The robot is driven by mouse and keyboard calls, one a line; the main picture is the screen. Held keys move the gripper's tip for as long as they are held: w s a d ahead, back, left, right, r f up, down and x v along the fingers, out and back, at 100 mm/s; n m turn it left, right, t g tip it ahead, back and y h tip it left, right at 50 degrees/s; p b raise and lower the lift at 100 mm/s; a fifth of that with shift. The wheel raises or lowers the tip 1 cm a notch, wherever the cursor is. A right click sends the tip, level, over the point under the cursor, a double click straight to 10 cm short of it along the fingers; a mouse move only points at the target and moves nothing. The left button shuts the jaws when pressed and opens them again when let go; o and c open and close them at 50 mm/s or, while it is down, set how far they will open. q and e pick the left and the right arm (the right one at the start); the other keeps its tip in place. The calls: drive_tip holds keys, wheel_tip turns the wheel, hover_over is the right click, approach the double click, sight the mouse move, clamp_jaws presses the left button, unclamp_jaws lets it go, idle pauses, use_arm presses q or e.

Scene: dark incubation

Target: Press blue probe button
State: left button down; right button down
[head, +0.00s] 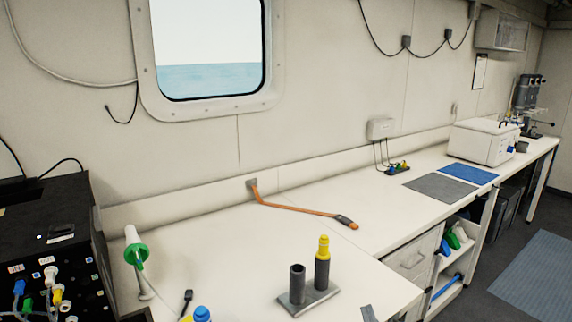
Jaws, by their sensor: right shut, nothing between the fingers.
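A blue rounded cap (202,313), which looks like the blue probe's button, shows at the bottom edge with a bit of yellow beside it. Its lower part is cut off by the frame, so I cannot tell what holds or supports it. A grey two-tube holder (308,300) stands on the bench. A yellow-topped probe (323,247) stands upright in its right tube, and its left tube (297,284) looks empty. The tip of my right gripper (369,313) shows at the bottom edge, right of the holder, shut and empty, apart from the blue cap. My left gripper is not in view.
A black box (45,225) with coloured plugs stands at left, beside a green-and-white funnel-like item (136,248). A small black plug (187,296) is near the blue cap. The white bench (225,250) between is mostly clear.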

drive_tip(key=s+d+f+m+g, duration=0.15)
drive_tip(key=s+f+g, duration=0.3)
drive_tip(key=f, duration=0.45)
drive_tip(key=s+d+f+m+g, duration=0.1)
drive_tip(key=s+d+f+g, duration=0.2)
drive_tip(key=s+f, duration=0.5)
drive_tip(key=s+d+f+g, duration=0.2)
drive_tip(key=s+f+g, duration=0.5)
drive_tip(key=s+f, duration=0.75)
drive_tip(key=s+f+g, duration=0.2)
drive_tip(key=s+f, duration=0.1)
drive_tip(key=f, duration=2.4)
drive_tip(key=s+d+f, duration=0.2)
drive_tip(key=s+f, duration=1.5)
drive_tip(key=s, duration=0.1)
drive_tip(key=shift+d+g, duration=0.35)
drive_tip(key=shift+g, duration=0.1)
drive_tip(key=shift+f, duration=0.1)
